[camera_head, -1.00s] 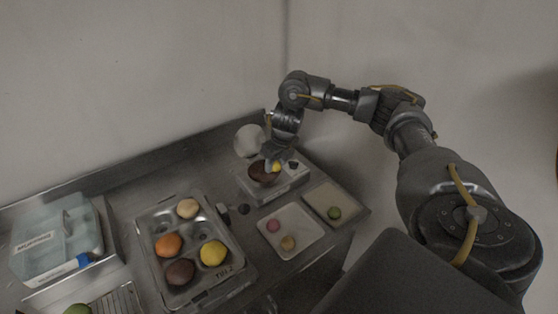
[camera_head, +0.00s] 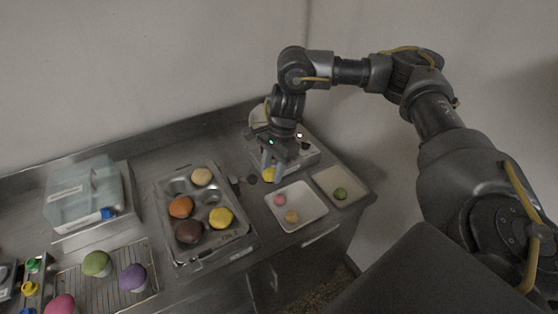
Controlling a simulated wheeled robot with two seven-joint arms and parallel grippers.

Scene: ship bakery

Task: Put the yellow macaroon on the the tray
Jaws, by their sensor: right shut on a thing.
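My right gripper (camera_head: 271,168) is shut on the yellow macaroon (camera_head: 269,175). The macaroon shows at the fingertips, partly hidden by them, just behind and left of the white tray (camera_head: 309,203). The white tray holds a pink macaroon (camera_head: 280,200) and a light orange one (camera_head: 291,217). A beige tray (camera_head: 333,177) to its right holds a green macaroon (camera_head: 340,194). I cannot tell how high the held macaroon is above the counter. My left gripper is not in view.
A metal muffin tin (camera_head: 238,232) with several buns stands left of the trays. A scale-like device (camera_head: 304,158) stands behind my gripper. A wire rack (camera_head: 108,286) with coloured buns and a lidded blue container (camera_head: 82,194) are at the left. The counter's front edge is close to the trays.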

